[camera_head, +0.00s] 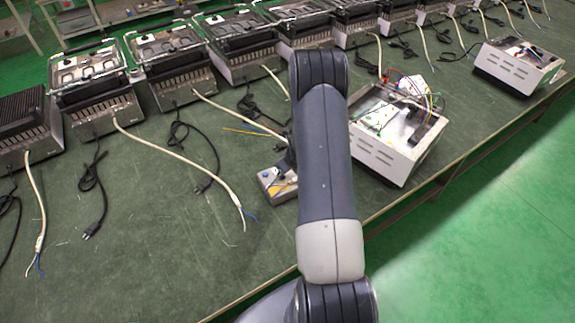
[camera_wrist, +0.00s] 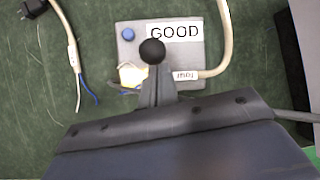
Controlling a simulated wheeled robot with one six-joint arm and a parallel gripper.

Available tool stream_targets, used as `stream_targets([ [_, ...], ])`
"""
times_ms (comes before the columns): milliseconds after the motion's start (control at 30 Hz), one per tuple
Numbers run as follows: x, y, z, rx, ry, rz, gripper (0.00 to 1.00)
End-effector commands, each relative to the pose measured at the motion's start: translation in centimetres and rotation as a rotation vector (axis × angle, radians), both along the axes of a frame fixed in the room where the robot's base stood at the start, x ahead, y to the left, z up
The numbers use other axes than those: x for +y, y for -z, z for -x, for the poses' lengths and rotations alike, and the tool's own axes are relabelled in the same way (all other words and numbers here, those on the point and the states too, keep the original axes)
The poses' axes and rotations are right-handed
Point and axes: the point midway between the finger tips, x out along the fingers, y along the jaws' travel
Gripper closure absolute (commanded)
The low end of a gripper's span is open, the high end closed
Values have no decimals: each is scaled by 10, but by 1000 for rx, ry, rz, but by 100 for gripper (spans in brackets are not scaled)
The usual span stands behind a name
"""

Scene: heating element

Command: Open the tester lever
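The tester is a small grey box (camera_head: 272,186) on the green table, left of my arm in the head view. A round black knob (camera_wrist: 152,51), seemingly the lever's, is over the box at the tip of my gripper (camera_wrist: 154,82). The fingers look like one narrow grey wedge reaching up to the knob. I cannot tell whether they grip it.
A white open-topped device (camera_head: 384,158) with loose wires stands right of my arm. Several grills line the back of the table, their pale cables trailing forward. One cable end with blue and white wires (camera_wrist: 84,90) lies left of the tester. The table's front edge is close.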

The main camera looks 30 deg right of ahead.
Motion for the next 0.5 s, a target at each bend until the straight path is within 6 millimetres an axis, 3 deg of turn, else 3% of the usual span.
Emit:
stream_targets([
  [233, 0, -21, 9, -3, 0, 1, 100],
  [500, 3, -66, 34, -2, 2, 1, 100],
])
